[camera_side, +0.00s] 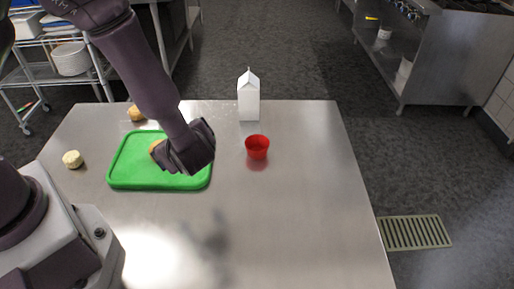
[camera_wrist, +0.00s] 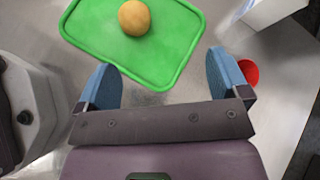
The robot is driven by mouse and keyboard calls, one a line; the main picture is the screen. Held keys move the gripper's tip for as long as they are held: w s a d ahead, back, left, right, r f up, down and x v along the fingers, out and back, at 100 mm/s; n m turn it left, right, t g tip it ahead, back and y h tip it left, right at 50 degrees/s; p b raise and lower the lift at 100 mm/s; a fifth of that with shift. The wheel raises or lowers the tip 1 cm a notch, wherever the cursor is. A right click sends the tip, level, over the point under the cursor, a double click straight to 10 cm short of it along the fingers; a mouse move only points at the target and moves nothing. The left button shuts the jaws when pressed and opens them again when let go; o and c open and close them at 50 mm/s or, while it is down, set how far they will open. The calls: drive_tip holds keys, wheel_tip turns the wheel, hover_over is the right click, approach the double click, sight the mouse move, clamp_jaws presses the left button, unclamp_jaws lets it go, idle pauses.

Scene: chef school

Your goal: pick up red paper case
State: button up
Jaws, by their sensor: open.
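The red paper case (camera_side: 257,148) stands upright on the steel table, right of the green cutting board and in front of the white carton. In the wrist view the red paper case (camera_wrist: 250,72) shows at the right, partly hidden behind the right finger. My gripper (camera_wrist: 164,88) is open with nothing between its blue fingers. In the side view my gripper (camera_side: 190,160) is above the right part of the board, to the left of the red case and apart from it.
The green cutting board (camera_side: 133,173) carries a tan round item (camera_wrist: 134,17). A white carton (camera_side: 248,98) stands behind the red case. A pale round item (camera_side: 73,159) and another tan one (camera_side: 136,114) lie on the steel table (camera_side: 300,215). The table's front right is clear.

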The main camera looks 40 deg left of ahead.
drive_tip(key=w+d+f+m+t, duration=0.1)
drive_tip(key=f+m+t, duration=0.1)
drive_tip(key=m, duration=0.1)
drive_tip(key=w+d+f+m+t+h, duration=0.1)
drive_tip(key=w+d+f+m+t, duration=0.1)
drive_tip(key=f+m, duration=0.1)
drive_tip(key=w+d+f+m+t+h, duration=0.1)
drive_tip(key=w+f+m+t, duration=0.1)
drive_tip(key=m, duration=0.1)
drive_tip(key=shift+d+f+m, duration=0.3)
drive_tip(key=shift+f, duration=0.05)
drive_tip(key=w+d+m+t+h, duration=0.2)
drive_tip(key=w+d+m, duration=0.1)
drive_tip(key=shift+d+f+h, duration=0.1)
drive_tip(key=shift+d+h, duration=0.15)
drive_tip(key=shift+h, duration=0.15)
drive_tip(key=shift+w+f, duration=0.1)
drive_tip(key=shift+w, duration=0.2)
approach(261, 142)
drive_tip(key=shift+w+a+f, duration=0.15)
drive_tip(key=shift+w+f, duration=0.7)
drive_tip(key=shift+f, duration=0.1)
drive_tip(key=shift+a+r+x, duration=0.15)
drive_tip(key=shift+x, duration=0.7)
drive_tip(key=shift+a+r+x, duration=0.1)
drive_tip(key=shift+x, duration=0.8)
drive_tip(key=shift+a+r+x, duration=0.15)
drive_tip(key=shift+x, duration=0.7)
drive_tip(key=c, duration=0.9)
